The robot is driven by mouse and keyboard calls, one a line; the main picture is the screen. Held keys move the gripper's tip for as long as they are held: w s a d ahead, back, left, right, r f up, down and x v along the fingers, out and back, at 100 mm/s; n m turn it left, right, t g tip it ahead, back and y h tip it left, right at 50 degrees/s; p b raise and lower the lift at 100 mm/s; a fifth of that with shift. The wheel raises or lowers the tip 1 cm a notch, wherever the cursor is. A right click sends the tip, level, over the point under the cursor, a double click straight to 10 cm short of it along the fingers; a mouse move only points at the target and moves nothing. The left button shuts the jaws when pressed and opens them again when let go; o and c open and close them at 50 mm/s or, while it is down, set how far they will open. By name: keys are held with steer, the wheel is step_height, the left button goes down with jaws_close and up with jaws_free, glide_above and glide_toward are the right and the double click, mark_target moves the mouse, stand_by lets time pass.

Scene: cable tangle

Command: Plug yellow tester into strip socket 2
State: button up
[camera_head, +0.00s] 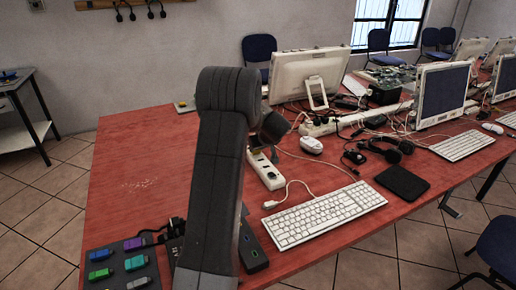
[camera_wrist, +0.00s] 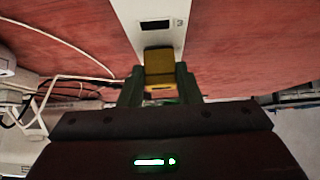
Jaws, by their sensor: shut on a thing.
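The yellow tester (camera_wrist: 159,62) sits between the two dark fingers of my gripper (camera_wrist: 160,76) in the wrist view; the gripper is shut on it. The white power strip (camera_head: 268,174) lies on the red table just beyond my wrist in the head view. It also shows in the wrist view (camera_wrist: 170,38), with a dark socket opening (camera_wrist: 155,25) just beyond the tester. The tester is over the strip, but I cannot tell whether it touches it. My arm hides most of the gripper in the head view.
A white keyboard (camera_head: 326,214) and a cable lie right of the strip. A monitor (camera_head: 308,78), mouse (camera_head: 311,145) and tangled cables stand behind. A dark board (camera_head: 120,270) with several coloured plugs is at front left. The red table's left part (camera_head: 140,170) is clear.

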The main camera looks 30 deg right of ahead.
steer(key=shift+f, duration=0.2)
steer(key=o, duration=1.2)
steer(key=b+v, duration=0.1)
steer(key=v, duration=1.2)
steer(key=shift+s+r, duration=0.25)
steer(key=shift+s, duration=0.1)
steer(key=shift+w, duration=0.1)
steer(key=p+x, duration=0.1)
steer(key=x, duration=1.2)
steer(key=shift+w+f, duration=0.2)
steer(key=shift+w, duration=0.1)
